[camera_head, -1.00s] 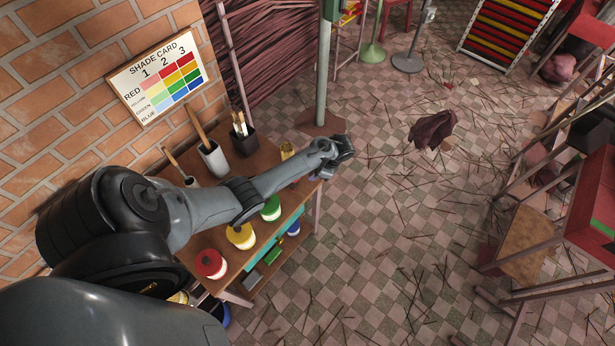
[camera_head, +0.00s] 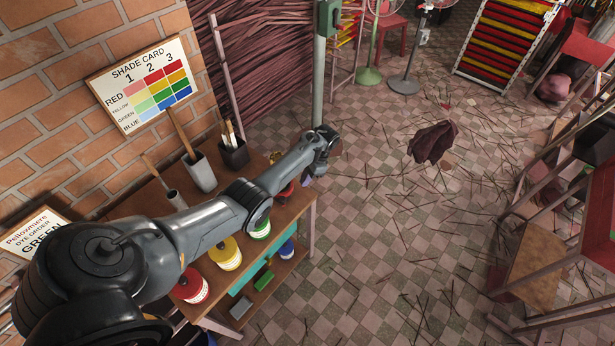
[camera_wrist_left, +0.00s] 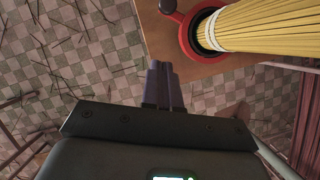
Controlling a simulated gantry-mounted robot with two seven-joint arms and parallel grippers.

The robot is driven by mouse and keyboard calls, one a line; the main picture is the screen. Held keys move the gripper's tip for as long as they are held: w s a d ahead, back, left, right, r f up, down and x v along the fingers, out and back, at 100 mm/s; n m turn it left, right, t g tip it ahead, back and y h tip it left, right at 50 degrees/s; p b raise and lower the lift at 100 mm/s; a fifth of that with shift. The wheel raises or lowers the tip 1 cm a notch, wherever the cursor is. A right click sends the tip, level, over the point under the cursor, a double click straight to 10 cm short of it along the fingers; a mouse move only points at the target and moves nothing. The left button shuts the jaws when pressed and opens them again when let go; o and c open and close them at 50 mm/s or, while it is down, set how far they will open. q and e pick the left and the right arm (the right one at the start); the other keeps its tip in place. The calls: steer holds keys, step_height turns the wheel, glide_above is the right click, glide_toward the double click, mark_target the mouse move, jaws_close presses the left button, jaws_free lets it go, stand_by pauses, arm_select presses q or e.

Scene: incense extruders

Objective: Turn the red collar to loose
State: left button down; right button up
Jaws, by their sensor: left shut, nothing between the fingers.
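The red collar (camera_wrist_left: 187,40) is a ring at the table's edge in the left wrist view. It surrounds a bundle of yellow sticks (camera_wrist_left: 265,28) with a white band. A short red lever with a dark knob (camera_wrist_left: 168,6) sticks out from it. My left gripper (camera_wrist_left: 163,84) is shut and empty, its fingers beside the tabletop edge, apart from the collar and below it in that view. In the head view my left gripper (camera_head: 306,178) is at the table's far right end, partly hiding a red part there; I cannot tell whether that is the collar. My right gripper is not in view.
The wooden table (camera_head: 222,178) holds red (camera_head: 191,286), yellow (camera_head: 226,254) and green (camera_head: 260,229) pots and tool cups (camera_head: 199,173). A green post (camera_head: 319,80) stands behind. A shade card (camera_head: 145,82) hangs on the brick wall. Stick-littered floor is open to the right.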

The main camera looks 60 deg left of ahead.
mark_target(284, 198)
arm_select(q)
steer(key=s+f+p, duration=0.2)
steer(key=s+f, duration=0.2)
steer(key=s, duration=0.1)
steer(key=shift+s+a, duration=0.3)
steer(key=shift+a, duration=0.1)
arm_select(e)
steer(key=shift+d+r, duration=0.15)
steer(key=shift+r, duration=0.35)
arm_select(q)
steer(key=p, duration=0.1)
steer(key=s+m+p, duration=0.1)
steer(key=p, duration=0.1)
steer(key=shift+s+a+r+y, duration=0.15)
steer(key=shift+s+r+y, duration=0.05)
steer(key=shift+s+y, duration=0.1)
steer(key=shift+s+f, duration=0.1)
steer(key=shift+f, duration=0.15)
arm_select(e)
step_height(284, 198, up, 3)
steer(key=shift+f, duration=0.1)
